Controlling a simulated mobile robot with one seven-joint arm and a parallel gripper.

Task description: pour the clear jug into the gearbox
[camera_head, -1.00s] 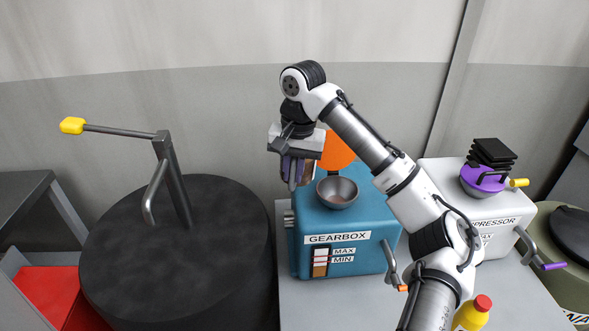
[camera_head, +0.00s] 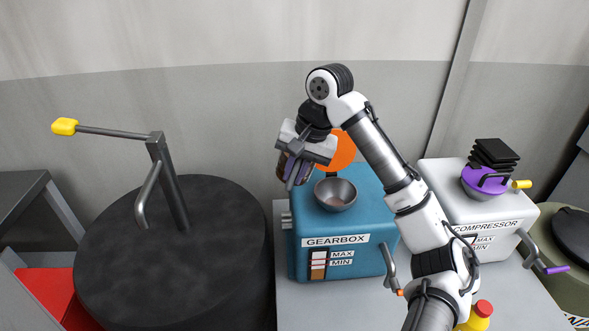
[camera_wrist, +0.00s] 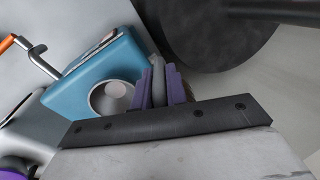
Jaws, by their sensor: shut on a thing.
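The gearbox (camera_head: 378,208) is a teal box with a grey funnel bowl (camera_head: 335,195) on top; in the wrist view the gearbox (camera_wrist: 98,75) and bowl (camera_wrist: 112,97) lie left of my fingers. Its gauge (camera_head: 318,264) shows brown up to about the MIN mark. My gripper (camera_head: 296,170), with purple fingers, is shut on a grey handle, seen in the wrist view (camera_wrist: 157,78). A brownish part of the held jug (camera_head: 281,167) shows beside the fingers, tilted, above and left of the bowl. Most of the jug is hidden, and no stream is visible.
An orange disc (camera_head: 342,150) stands behind the bowl, close to my gripper. A white compressor (camera_head: 478,240) with a purple-rimmed bowl is at right. A yellow bottle with a red cap (camera_head: 482,310) stands in front. A large black drum (camera_head: 170,260) with a lever is at left.

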